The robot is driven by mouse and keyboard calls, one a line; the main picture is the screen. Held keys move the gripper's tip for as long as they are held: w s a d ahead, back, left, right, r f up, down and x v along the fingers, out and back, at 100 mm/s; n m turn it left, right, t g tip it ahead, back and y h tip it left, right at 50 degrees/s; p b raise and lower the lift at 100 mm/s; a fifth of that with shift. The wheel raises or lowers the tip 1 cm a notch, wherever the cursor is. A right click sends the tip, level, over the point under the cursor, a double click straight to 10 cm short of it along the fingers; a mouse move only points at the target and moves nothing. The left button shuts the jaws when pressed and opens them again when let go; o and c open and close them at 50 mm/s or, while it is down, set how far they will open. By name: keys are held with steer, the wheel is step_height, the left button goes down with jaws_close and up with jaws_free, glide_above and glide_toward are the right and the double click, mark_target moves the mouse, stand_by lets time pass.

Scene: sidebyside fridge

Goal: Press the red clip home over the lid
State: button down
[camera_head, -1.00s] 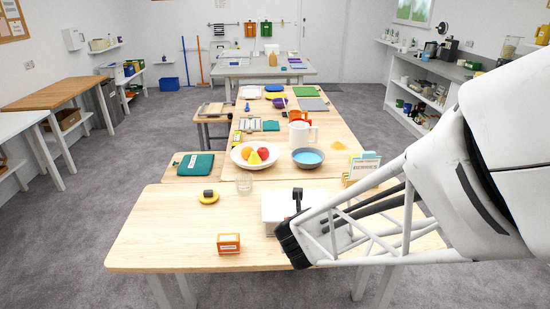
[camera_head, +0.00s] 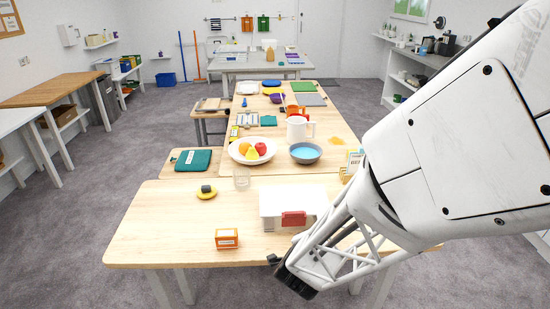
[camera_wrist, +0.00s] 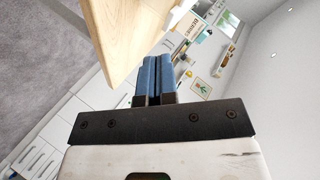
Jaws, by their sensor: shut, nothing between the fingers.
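A white box (camera_head: 275,204) with a white lid stands on the front table, right of its middle. The red clip (camera_head: 293,218) shows at the upper part of the box's near face, close to the lid edge. I cannot tell how firmly it sits there. My gripper (camera_head: 274,259) is at the table's front edge, nearer to the camera than the box and apart from the clip. In the wrist view its blue fingers (camera_wrist: 152,65) are together with nothing between them. My arm covers the table right of the box.
An orange-framed block (camera_head: 227,239) stands left of the box. A fruit bowl (camera_head: 238,158) and a blue bowl (camera_head: 305,160) are behind. The table's left front is clear.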

mark_target(295, 215)
steer(key=s+a+f+n+t+y, duration=0.1)
steer(key=n+t, duration=0.3)
steer(key=n, duration=1.2)
steer(key=s+a+f+n+t+y, duration=0.2)
steer(key=f+n+t+y, duration=0.1)
steer(key=n, duration=1.4)
steer(key=shift+s+a+f+t, duration=0.3)
steer(key=shift+a+f+t, duration=0.1)
steer(key=shift+t, duration=0.2)
steer(key=shift+w, duration=0.1)
steer(key=w, duration=0.4)
steer(key=w+r, duration=0.1)
steer(key=w, duration=0.4)
steer(key=w+r, duration=0.1)
steer(key=w, duration=0.3)
steer(key=shift+w+d+r, duration=0.1)
steer(key=shift+w+r, duration=0.05)
steer(key=shift+w, duration=0.2)
